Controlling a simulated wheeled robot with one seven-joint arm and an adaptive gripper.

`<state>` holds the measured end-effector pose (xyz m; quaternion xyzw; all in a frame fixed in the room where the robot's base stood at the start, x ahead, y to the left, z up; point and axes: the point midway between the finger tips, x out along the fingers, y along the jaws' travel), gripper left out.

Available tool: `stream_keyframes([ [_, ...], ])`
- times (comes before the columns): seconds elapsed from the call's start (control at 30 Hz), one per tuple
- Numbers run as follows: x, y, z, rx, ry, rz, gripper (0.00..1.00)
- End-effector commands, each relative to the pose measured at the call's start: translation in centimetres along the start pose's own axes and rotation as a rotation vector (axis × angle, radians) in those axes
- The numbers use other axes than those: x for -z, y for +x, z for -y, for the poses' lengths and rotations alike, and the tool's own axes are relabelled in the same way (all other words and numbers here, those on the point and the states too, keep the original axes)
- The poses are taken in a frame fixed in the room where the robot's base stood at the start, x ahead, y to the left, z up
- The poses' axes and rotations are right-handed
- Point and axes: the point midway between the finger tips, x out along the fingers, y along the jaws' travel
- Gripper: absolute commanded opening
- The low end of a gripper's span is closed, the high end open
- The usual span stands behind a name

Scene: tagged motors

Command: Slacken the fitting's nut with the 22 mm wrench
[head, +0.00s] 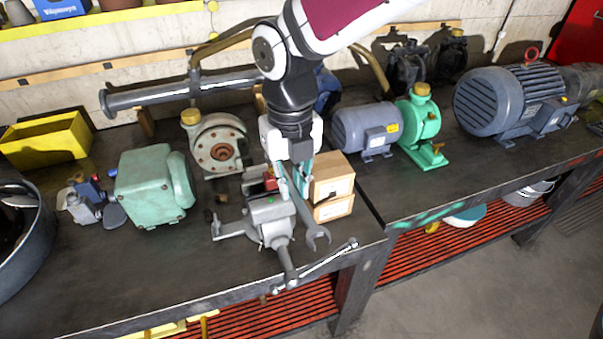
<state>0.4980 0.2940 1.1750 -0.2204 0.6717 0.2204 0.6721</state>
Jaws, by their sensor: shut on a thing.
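My gripper (290,172) points down over the front of the bench, above the right side of a grey vise (268,212). It is shut on a grey wrench (316,236), whose open-ended head hangs low, to the right of the vise. The size marking on the wrench is too small to read. A small red part (269,181) shows at the vise jaws, just left of my gripper. I cannot make out the fitting's nut; my gripper and the wrench cover part of that area.
The vise's handle bar (325,262) juts past the bench's front edge. A green gearbox (150,186) and a round pump (215,146) stand left; motors (366,130) stand right.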

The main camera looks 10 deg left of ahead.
Motion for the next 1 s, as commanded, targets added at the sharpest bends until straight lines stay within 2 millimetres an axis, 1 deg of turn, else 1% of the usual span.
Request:
stream_keyframes([
  [0.17,-0.1,0.0,-1.9,0.001,0.163,0.001,0.00],
  [0.53,-1.2,-0.1,-5.4,0.001,0.508,0.000,0.00],
  [1.0,-4.4,0.0,-8.6,0.000,0.938,0.000,0.00],
])
